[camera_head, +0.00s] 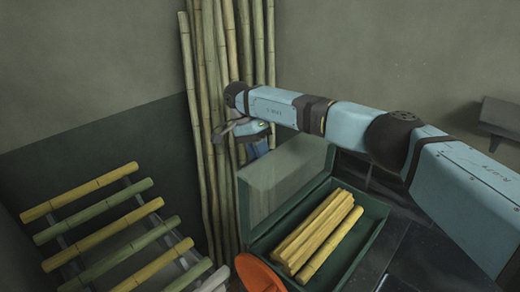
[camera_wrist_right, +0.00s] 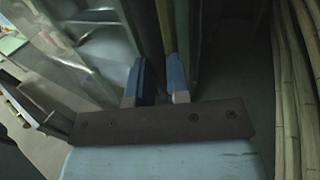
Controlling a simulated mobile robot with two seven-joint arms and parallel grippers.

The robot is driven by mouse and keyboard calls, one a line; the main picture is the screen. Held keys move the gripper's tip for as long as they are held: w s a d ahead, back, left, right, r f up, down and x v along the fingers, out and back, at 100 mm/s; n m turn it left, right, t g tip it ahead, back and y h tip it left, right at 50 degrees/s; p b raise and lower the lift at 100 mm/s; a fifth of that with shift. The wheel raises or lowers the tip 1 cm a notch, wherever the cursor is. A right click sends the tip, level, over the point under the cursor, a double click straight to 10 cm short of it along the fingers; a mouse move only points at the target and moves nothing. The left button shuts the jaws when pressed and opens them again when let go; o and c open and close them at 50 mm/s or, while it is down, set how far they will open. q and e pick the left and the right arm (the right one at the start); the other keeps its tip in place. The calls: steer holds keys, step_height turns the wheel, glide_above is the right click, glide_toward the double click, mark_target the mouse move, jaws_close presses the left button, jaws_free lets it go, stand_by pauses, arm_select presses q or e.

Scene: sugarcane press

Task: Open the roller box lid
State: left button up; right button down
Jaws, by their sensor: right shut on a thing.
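The roller box (camera_head: 372,222) is a dark green open box in the middle of the head view. Its lid (camera_head: 290,175), a see-through pane in a green frame, stands raised at the box's back left side. Several yellow cane pieces (camera_head: 318,232) lie inside the box. My right gripper (camera_head: 258,148) is at the lid's upper left edge, its arm reaching in from the right. In the right wrist view its two blue fingers (camera_wrist_right: 154,85) are shut on the lid's edge, with the clear pane (camera_wrist_right: 85,50) to the left. The exact contact is dark.
Tall bamboo canes (camera_head: 205,150) lean against the wall behind my gripper. A rack of yellow and green canes (camera_head: 108,228) stands at the left. An orange round thing (camera_head: 258,274) is at the box's front left. A grey ledge (camera_head: 500,115) juts out at the right.

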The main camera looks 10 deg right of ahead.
steer(key=shift+s+f, duration=0.15)
steer(key=shift+f, duration=0.3)
steer(key=c, duration=1.3)
jaws_free()
steer(key=shift+o, duration=1)
steer(key=shift+d, duration=0.1)
steer(key=shift+r, duration=0.1)
steer(key=shift+r, duration=0.1)
steer(key=v, duration=0.7)
steer(key=shift+w, duration=0.25)
